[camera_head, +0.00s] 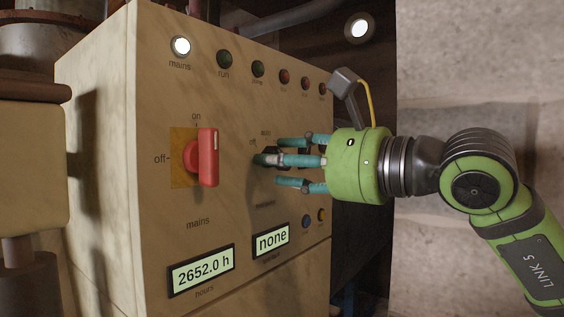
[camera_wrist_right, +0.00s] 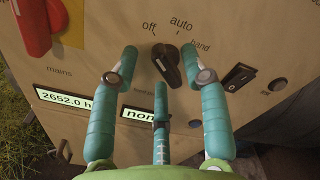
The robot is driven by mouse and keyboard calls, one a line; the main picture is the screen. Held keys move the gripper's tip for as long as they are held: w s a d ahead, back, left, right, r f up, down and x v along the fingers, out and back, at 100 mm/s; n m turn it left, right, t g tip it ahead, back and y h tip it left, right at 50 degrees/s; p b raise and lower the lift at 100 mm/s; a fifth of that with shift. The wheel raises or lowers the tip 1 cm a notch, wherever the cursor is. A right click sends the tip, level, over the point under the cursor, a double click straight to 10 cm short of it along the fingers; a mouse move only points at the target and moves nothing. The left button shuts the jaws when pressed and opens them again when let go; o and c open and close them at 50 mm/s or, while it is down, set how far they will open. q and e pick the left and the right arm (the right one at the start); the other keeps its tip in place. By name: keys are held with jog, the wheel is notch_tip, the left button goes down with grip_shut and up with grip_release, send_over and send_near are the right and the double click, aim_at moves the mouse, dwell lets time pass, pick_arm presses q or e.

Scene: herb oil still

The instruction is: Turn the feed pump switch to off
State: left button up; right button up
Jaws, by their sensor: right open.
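A black rotary knob (camera_wrist_right: 166,64) sits on the cream panel between off, auto and hand marks in the right wrist view. Its upper end leans up and left, towards off; its exact setting is hard to tell. Its name label is hidden there and too blurred to read in the head view. My right gripper (camera_head: 272,161) has its three teal fingers spread and points at the panel. In the wrist view, two fingers flank the knob and the third is below it. I cannot tell whether any finger touches it. In the head view the fingers mostly hide the knob. My left gripper is out of view.
A big red mains switch (camera_head: 208,157) on a yellow plate is left of the knob. A black rocker switch (camera_wrist_right: 239,77) is right of it. Displays read 2652.0 h (camera_head: 202,270) and none (camera_head: 271,241). Several lamps line the panel's top. Free space lies before the panel.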

jog(key=v, duration=1.1)
jog(key=shift+s, duration=0.1)
dwell(0.9)
